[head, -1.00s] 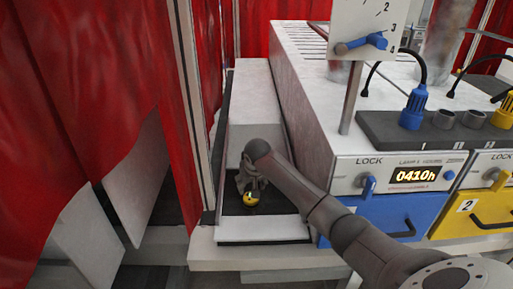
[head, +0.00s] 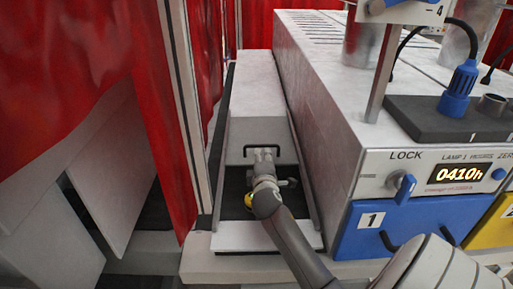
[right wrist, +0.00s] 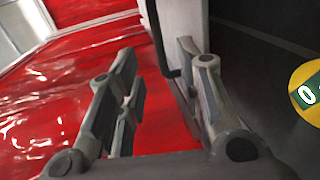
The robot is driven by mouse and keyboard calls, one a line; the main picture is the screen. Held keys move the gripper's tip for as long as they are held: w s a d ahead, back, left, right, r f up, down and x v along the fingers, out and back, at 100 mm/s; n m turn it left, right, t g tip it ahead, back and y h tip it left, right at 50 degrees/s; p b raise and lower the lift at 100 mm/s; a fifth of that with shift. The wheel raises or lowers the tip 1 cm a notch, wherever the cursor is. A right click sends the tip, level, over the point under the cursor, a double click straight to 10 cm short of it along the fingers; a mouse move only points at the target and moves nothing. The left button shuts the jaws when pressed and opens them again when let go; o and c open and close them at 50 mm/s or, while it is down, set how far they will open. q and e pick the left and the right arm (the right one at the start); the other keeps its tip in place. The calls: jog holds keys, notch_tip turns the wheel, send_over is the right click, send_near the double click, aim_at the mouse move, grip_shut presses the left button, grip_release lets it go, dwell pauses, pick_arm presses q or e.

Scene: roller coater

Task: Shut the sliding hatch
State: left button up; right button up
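The sliding hatch (head: 240,132) is a light grey panel on the long narrow box left of the machine. It stands partly open, with a dark opening (head: 232,185) between its near edge and the white front ledge (head: 240,236). Its black bar handle (head: 278,149) is near that edge; the dark bar also shows in the right wrist view (right wrist: 153,30). My right gripper (head: 263,153) is at the handle, its fingers apart. In the right wrist view the handle appears between the fingertips, contact unclear. My left gripper is not in view.
A yellow round object (head: 248,200) shows in the opening, partly hidden by my wrist; its numbered face shows in the wrist view (right wrist: 308,95). The machine (head: 325,110) stands close on the right. Red curtains (head: 160,120) and a post flank the left.

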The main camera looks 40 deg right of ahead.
aim_at(262, 146)
jog(key=p+x, duration=0.1)
jog(key=x, duration=0.9)
jog(key=shift+w+d+p, duration=0.15)
jog(key=shift+p, duration=0.2)
jog(key=shift+c, duration=0.2)
grip_shut()
jog(key=shift+f, duration=0.1)
